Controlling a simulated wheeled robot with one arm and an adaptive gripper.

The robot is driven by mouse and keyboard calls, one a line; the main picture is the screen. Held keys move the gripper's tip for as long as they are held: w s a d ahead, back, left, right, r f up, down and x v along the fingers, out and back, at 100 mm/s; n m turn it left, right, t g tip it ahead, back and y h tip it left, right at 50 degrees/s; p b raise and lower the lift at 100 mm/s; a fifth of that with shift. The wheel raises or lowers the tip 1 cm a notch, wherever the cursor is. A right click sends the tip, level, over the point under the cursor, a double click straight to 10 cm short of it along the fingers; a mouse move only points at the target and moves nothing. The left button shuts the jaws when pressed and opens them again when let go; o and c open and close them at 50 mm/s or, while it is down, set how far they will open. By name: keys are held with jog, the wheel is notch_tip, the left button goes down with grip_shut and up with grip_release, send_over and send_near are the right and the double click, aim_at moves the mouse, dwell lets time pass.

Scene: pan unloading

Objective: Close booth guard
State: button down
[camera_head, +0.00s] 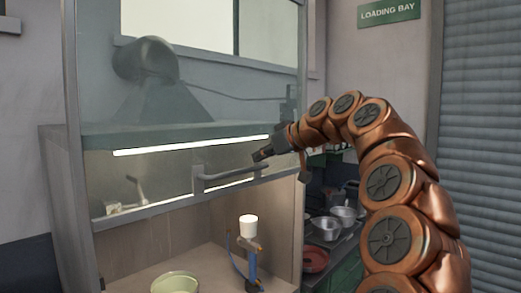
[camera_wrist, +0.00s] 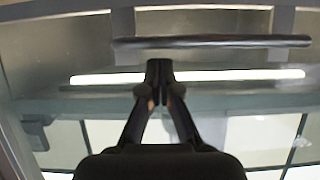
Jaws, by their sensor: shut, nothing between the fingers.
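The booth guard (camera_head: 150,208) is a clear pane with a grey bottom rail. It is part-way up, with a gap between the rail and the booth floor. Its grey bar handle (camera_head: 228,180) stands out from the lower part of the pane. My gripper (camera_head: 259,156) is shut and empty, above the handle's right end and pointing left. In the wrist view, the shut fingertips (camera_wrist: 159,66) are close to the dark handle bar (camera_wrist: 215,42). I cannot tell whether they touch it.
Inside the booth are a white cup on a stand (camera_head: 248,226) and a pale green bowl (camera_head: 175,283). A lit strip (camera_head: 190,145) shows behind the pane. Metal pots (camera_head: 342,214) and a red pan (camera_head: 316,260) are on a shelf to the right, near my arm.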

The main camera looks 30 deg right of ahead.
jog(key=shift+s+f, duration=0.1)
jog(key=shift+f, duration=0.2)
dwell(0.4)
notch_tip(320, 180, down, 48)
jog(key=b, duration=3.5)
